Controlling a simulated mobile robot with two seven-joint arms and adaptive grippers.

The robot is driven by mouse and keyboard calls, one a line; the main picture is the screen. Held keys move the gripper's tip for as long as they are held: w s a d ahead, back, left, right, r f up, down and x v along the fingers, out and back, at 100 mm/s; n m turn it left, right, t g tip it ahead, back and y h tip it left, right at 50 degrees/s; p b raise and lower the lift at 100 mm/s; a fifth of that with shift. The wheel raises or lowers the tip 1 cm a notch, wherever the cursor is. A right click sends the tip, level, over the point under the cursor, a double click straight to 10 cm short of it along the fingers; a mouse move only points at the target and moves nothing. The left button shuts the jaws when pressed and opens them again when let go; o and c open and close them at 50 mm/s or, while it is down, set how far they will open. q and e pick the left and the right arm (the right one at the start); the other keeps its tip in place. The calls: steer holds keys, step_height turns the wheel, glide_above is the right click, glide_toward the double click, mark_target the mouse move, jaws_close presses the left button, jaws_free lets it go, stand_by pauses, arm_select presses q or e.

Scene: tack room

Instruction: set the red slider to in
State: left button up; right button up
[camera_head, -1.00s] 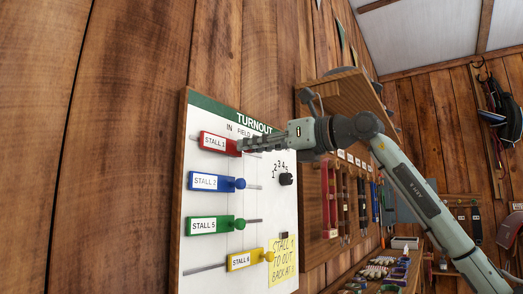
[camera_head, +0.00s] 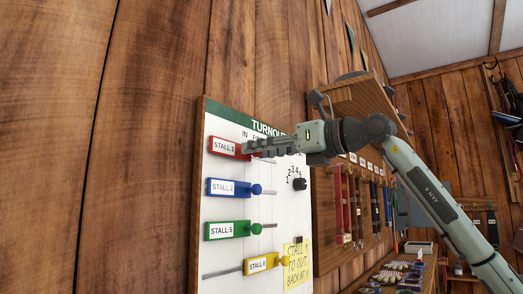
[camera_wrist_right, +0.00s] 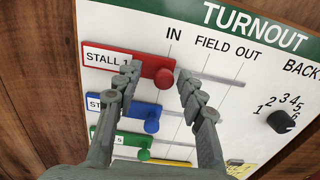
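The red slider (camera_head: 225,147) is the top one on the white turnout board (camera_head: 285,218), labelled Stall 1. In the right wrist view the red slider (camera_wrist_right: 107,59) sits at the left end of its slot. Its round knob is close to the line under IN, and bare slot shows to its right. My right gripper (camera_head: 247,148) is at the red knob. In the right wrist view my right gripper (camera_wrist_right: 159,70) is open, with one finger on each side of the knob. The right finger is close against the knob; contact is unclear. My left gripper is not in view.
Below are the blue slider (camera_head: 230,187), green slider (camera_head: 228,231) and yellow slider (camera_head: 262,264). A black dial (camera_head: 299,184) and a yellow note (camera_head: 297,264) are on the right of the board. A wooden shelf (camera_head: 357,104) juts out beyond the arm.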

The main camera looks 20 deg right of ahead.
steer(key=v, duration=1.2)
steer(key=shift+w, duration=0.1)
